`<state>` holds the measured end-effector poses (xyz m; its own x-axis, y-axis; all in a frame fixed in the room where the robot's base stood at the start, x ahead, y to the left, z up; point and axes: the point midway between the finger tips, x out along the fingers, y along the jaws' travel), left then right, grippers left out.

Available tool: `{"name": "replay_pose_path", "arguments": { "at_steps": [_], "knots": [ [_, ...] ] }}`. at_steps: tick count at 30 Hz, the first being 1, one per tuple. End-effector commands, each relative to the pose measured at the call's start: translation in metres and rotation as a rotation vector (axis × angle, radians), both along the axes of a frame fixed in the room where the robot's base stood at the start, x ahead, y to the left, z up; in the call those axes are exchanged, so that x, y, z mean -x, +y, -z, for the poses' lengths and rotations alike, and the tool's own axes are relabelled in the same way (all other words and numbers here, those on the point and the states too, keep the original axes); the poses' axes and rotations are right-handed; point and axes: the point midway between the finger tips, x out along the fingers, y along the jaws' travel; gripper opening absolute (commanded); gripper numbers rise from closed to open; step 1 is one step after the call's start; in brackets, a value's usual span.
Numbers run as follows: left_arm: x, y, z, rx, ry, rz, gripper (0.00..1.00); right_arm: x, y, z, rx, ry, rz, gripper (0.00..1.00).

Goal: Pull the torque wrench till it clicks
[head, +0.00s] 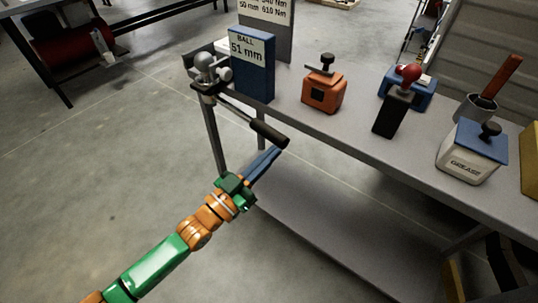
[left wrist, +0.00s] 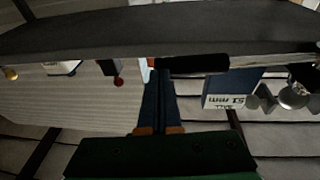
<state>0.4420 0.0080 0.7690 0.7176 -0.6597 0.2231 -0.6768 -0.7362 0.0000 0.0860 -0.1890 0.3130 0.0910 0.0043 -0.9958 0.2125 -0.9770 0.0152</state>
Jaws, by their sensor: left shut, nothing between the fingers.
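The torque wrench (head: 268,132) has a thin shaft and a black grip. It runs from the grey tow ball (head: 204,68) at the bench's left end and sticks out past the front edge. Its black grip also shows in the left wrist view (left wrist: 193,63). My left gripper (head: 276,153), with blue fingers, is shut and empty by the free end of the grip. In the left wrist view its fingertips (left wrist: 160,68) are beside the grip's end. I cannot tell whether they touch it. My right gripper is not in view.
On the grey bench (head: 350,150) stand a blue "BALL 51 mm" box (head: 252,72), an orange box (head: 323,92), a red-knobbed black block (head: 392,115) and a grease tin (head: 470,155). A lower shelf (head: 320,215) lies below.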

Motion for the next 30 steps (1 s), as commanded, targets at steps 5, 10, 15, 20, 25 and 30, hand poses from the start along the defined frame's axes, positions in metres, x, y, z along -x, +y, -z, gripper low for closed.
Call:
{"name": "replay_pose_path", "arguments": {
  "at_steps": [5,10,15,20,25,30],
  "knots": [
    [-0.001,-0.001,0.000,-0.001,0.001,0.000,0.00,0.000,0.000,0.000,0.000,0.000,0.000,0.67],
    [-0.002,-0.002,0.000,0.000,0.000,-0.001,0.00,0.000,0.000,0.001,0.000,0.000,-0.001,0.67],
    [-0.017,-0.019,0.002,0.003,-0.001,-0.001,0.00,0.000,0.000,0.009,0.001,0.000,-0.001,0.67],
    [-0.027,-0.030,0.000,0.000,-0.001,0.000,0.00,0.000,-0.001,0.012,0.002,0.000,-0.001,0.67],
    [-0.027,-0.030,-0.001,0.001,-0.002,0.000,0.00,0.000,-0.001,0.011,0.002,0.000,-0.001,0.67],
    [-0.027,-0.030,-0.002,0.003,-0.004,0.000,0.00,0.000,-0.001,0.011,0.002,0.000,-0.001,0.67]
  ]
}}
